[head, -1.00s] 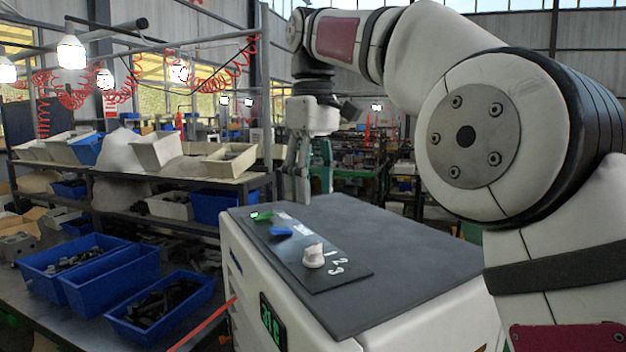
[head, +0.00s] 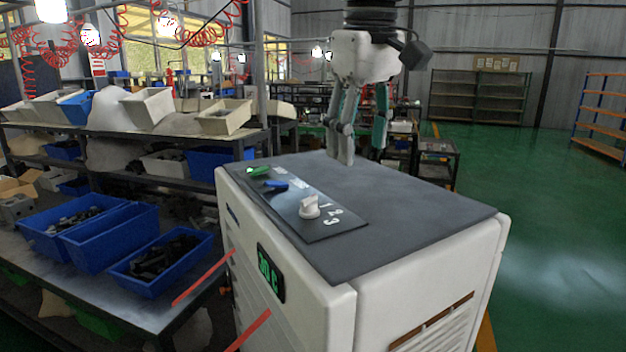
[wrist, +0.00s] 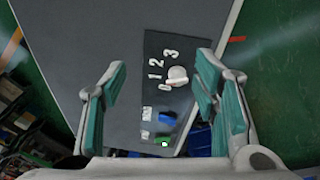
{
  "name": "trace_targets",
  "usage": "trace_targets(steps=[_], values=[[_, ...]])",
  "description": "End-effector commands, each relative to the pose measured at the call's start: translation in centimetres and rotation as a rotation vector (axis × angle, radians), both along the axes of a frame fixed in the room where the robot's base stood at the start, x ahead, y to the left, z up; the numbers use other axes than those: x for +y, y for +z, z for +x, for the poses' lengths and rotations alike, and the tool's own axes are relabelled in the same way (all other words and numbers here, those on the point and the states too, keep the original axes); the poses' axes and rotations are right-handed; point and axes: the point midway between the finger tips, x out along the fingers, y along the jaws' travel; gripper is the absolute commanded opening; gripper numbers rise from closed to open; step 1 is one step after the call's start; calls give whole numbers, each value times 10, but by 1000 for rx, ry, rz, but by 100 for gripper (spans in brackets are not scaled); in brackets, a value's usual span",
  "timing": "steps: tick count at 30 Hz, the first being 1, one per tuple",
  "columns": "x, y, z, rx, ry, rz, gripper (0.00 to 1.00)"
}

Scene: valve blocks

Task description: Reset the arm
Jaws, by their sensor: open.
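My gripper (head: 357,138) hangs fingers down above the far part of the machine's dark top (head: 420,195). Its fingers are spread apart with nothing between them, and it is open in the wrist view (wrist: 160,100) too. The control panel (head: 338,226) lies on the left part of the top. It carries a white knob (head: 309,207) beside the numbers 1, 2, 3, a blue switch (head: 276,186) and a green switch (head: 259,171). In the wrist view the white knob (wrist: 177,76), blue switch (wrist: 167,121) and green switch (wrist: 162,142) are visible, clear of the fingers.
Blue bins (head: 160,263) of dark parts stand on a bench at the left, with shelves (head: 130,135) of boxes behind. A green lit display (head: 270,273) is on the machine's front. Open green floor (head: 545,220) lies to the right.

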Motion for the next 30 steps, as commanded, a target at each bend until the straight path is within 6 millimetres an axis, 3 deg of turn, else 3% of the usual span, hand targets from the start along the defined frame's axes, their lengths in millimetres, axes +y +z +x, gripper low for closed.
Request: trace_targets(steps=[8,18,24,30], values=[[-60,-38,-76,-124,-233,55,55],[-111,-126,-167,-260,-504,160,55],[-122,-163,-194,-302,-589,201,55],[-123,-171,-199,-310,-608,210,55]])
